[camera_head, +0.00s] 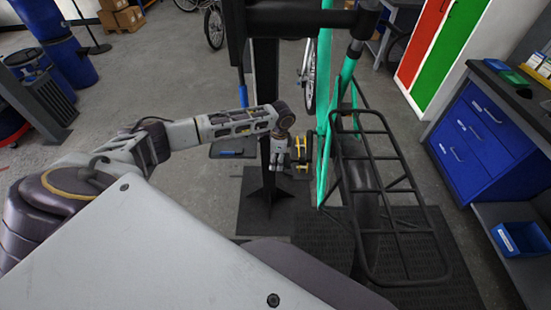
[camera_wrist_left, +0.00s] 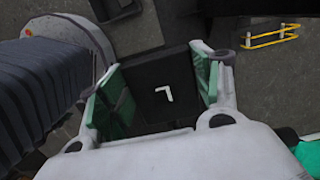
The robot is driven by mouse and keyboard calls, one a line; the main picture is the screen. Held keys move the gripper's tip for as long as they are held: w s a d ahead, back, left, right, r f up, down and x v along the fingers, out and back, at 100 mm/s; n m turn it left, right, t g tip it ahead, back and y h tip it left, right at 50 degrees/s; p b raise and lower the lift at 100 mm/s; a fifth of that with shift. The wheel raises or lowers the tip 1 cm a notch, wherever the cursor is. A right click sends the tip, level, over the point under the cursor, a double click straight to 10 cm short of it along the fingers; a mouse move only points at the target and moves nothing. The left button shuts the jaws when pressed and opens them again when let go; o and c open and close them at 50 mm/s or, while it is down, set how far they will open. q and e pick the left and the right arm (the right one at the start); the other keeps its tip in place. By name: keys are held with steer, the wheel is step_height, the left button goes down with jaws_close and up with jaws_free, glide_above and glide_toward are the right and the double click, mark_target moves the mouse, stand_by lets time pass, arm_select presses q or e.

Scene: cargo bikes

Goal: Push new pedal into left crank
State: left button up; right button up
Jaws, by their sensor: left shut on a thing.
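My left gripper (camera_head: 279,166) hangs from the arm coming in from the left, beside the green bike frame (camera_head: 323,110). In the left wrist view, its green-padded fingers (camera_wrist_left: 160,88) are shut on a black block, the new pedal (camera_wrist_left: 163,98), marked with a white L. In the head view the pedal cannot be told from the gripper. A dark round part with yellow (camera_head: 302,160) sits between the gripper and the frame, apparently at the crank area; the left crank itself cannot be made out clearly.
A black repair stand (camera_head: 264,75) rises behind the gripper. A black rack (camera_head: 385,185) is right of the frame. Blue drawers (camera_head: 475,140) stand at the right. A yellow-railed thing (camera_wrist_left: 270,38) shows in the left wrist view.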

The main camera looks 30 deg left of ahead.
arm_select(q)
steer(key=shift+w+d, duration=0.5)
steer(key=shift+d, duration=0.3)
stand_by(0.7)
steer(key=o, duration=1.3)
step_height(320, 180, up, 12)
steer(key=shift+w+d, duration=0.25)
steer(key=shift+d, duration=0.15)
